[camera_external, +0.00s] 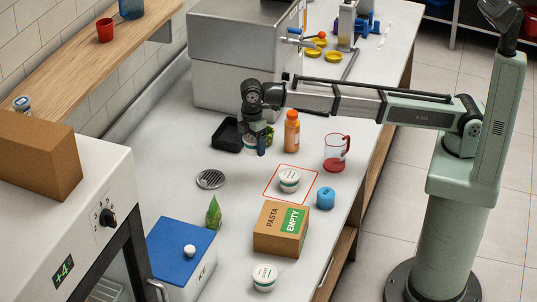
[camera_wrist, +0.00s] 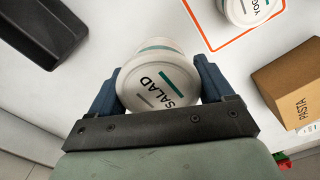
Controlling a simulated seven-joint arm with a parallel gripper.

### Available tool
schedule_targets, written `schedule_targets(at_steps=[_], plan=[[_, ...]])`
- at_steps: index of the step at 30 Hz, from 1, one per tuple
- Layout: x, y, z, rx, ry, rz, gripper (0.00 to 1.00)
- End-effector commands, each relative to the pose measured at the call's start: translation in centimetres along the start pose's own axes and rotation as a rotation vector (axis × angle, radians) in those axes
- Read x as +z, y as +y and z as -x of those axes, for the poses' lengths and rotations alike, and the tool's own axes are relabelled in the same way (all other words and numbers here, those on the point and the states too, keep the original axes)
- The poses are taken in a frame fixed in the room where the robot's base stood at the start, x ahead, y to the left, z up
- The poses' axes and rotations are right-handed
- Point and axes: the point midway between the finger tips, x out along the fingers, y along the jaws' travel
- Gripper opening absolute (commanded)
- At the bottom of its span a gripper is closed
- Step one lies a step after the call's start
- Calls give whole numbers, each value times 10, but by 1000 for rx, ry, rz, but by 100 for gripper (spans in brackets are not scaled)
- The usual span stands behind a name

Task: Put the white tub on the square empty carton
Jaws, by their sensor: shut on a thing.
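My gripper (camera_external: 258,146) is shut on a white tub marked SALAD (camera_wrist: 150,84), with one finger on each side of it in the wrist view. In the external view the gripper and wrist hide most of this tub. I cannot tell its height above the counter. The brown carton marked PASTA and EMPTY (camera_external: 267,240) stands on the counter nearer the camera; its corner shows at the right of the wrist view (camera_wrist: 290,85). A second white tub (camera_external: 289,180) stands inside a red square outline. A third white tub (camera_external: 265,277) stands in front of the carton.
A green cone-shaped item (camera_external: 213,214) and a blue-lidded box (camera_external: 182,245) stand left of the carton.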

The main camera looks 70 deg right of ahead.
Motion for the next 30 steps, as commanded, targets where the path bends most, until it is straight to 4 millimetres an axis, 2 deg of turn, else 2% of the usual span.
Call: schedule_targets(at_steps=[3, 15, 21, 30], plan=[[-28, -38, 8, 0, 0, 61, 46], [-104, -164, 38, 0, 1, 252, 45], [-131, -225, 55, 0, 1, 336, 45], [-154, -290, 80, 0, 1, 359, 45]])
